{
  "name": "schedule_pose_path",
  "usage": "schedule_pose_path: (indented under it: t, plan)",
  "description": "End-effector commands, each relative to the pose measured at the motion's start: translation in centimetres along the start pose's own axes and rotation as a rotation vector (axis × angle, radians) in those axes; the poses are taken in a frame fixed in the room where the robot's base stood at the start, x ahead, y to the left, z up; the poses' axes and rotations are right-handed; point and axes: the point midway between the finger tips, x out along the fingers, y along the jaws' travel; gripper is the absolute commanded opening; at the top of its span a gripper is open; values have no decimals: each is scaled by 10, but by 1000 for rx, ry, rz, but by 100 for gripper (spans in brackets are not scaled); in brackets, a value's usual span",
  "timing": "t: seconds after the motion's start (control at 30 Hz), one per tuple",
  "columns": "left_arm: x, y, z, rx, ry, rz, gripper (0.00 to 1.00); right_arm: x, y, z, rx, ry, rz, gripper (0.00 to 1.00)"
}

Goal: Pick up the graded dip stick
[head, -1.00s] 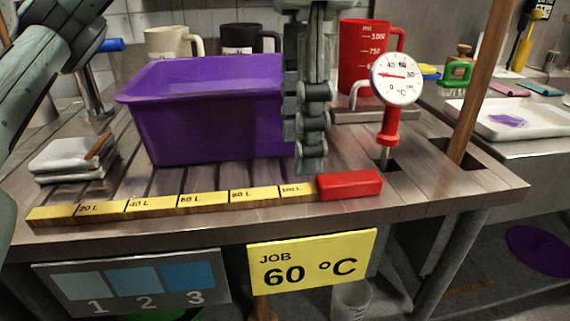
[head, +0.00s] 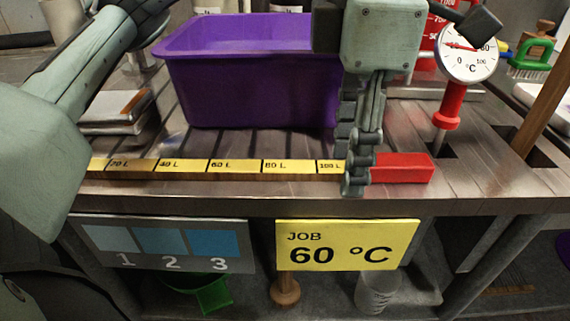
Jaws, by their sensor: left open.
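The graded dip stick (head: 235,167) lies flat along the front of the slatted bench. It is yellow with dark litre marks and has a red block handle (head: 402,168) at its right end. My left gripper (head: 356,176) points down over the stick where the yellow part meets the red handle. It is open; one finger hangs in front of the stick and hides that joint, and the other shows partly behind. I cannot tell whether the fingers touch the stick. The stick's left end is hidden by my left arm. My right gripper is not in view.
A purple tub (head: 255,85) stands just behind the stick. A red-handled dial thermometer (head: 452,100) stands upright in a bench slot at right. A yellow job sign (head: 347,245) and a numbered colour card (head: 170,243) hang below the front edge.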

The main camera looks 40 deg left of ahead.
Motion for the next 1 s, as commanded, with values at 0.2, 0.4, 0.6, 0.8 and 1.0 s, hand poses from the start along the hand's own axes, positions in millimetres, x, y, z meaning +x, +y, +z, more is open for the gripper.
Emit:
schedule_pose_path:
  t: [0.2,0.4,0.6,0.8,1.0]
  plan:
    - [0,0,0,0,0,0,29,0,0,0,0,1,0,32]
    - [-1,0,0,1,0,0,5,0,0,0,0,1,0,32]
    - [-1,0,0,1,0,0,0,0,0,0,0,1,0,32]
    - [-2,0,0,1,0,0,0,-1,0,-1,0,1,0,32]
    - [-15,1,0,3,0,1,0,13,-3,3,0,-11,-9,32]
